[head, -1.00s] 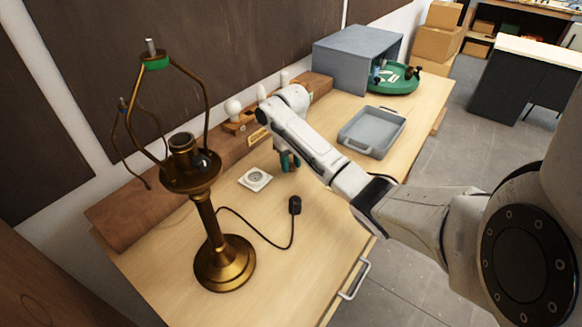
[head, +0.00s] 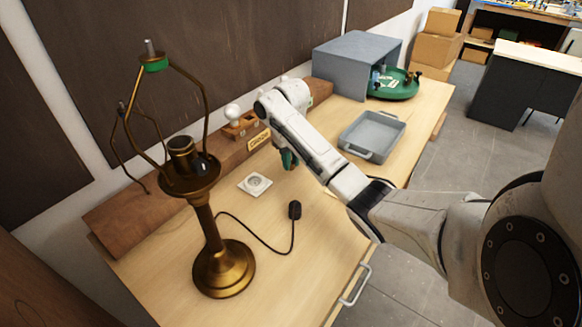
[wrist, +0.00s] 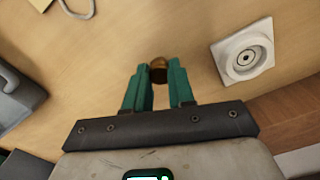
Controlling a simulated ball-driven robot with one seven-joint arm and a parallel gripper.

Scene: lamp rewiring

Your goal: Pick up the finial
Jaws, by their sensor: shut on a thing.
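The finial (wrist: 159,65) is a small rounded brass-brown piece. In the wrist view it sits between the teal fingertips of my gripper (wrist: 159,82), which is shut on it. In the head view my gripper (head: 289,159) points down over the table, right of the white square socket plate; the finial cannot be made out there. The brass lamp (head: 222,265) stands upright at the left, with a bare threaded tip (head: 150,47) above a green band at the top of its harp.
The socket plate (head: 255,184) lies close to my gripper. A black cord ends in a plug (head: 294,210) on the table. A grey tray (head: 372,137), a grey open box (head: 345,65) and a green round tray (head: 400,92) stand farther right. A wooden bulb rack (head: 243,128) is behind.

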